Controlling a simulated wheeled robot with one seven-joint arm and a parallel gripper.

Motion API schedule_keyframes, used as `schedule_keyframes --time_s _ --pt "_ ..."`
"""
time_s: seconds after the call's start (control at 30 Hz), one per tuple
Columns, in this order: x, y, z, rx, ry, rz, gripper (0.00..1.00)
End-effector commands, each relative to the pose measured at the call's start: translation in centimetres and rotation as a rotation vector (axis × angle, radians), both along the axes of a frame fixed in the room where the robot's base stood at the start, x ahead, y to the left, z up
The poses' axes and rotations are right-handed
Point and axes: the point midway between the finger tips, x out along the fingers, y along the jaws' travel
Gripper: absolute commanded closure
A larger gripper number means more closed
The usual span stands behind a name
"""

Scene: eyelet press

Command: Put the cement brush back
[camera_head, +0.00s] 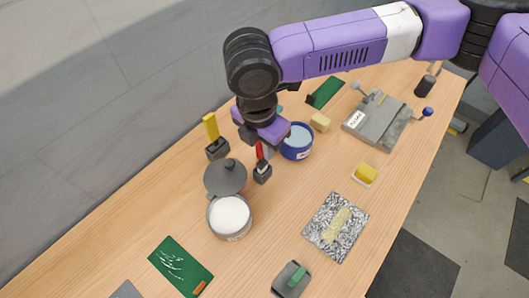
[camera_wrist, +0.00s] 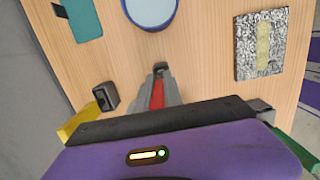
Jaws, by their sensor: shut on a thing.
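A red-handled brush (camera_head: 259,151) stands about upright at a small dark holder (camera_head: 262,175), left of the blue pot. My gripper (camera_wrist: 160,82) is shut on its red handle (camera_wrist: 157,97), seen between the fingers in the wrist view. The brush's lower end is at or in the holder; I cannot tell how deep. A yellow-handled brush (camera_head: 211,127) stands in a second dark holder (camera_head: 217,150) to the left; it also shows in the wrist view (camera_wrist: 78,127). No label shows which brush is the cement one.
A pot of white stuff (camera_head: 230,214) with a dark lid (camera_head: 226,178) stands close in front. A blue pot (camera_head: 297,143) is close on the right.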

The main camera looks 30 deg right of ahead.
Motion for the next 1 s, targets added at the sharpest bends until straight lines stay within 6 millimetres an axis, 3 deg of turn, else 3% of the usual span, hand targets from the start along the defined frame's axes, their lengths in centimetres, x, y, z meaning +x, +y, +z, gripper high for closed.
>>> schedule_keyframes --time_s 0.2,0.63,0.67,0.73,1.0 --pt "-0.1 0.0 -2.7 0.000 0.002 0.001 1.00" --pt "0.0 0.0 -3.4 0.001 0.001 0.000 1.00" --pt "0.0 0.0 -3.3 0.000 0.001 0.000 0.83" --pt "0.0 0.0 -3.2 0.000 0.001 0.000 0.69" --pt "0.0 0.0 -3.2 0.000 0.001 0.000 0.67"
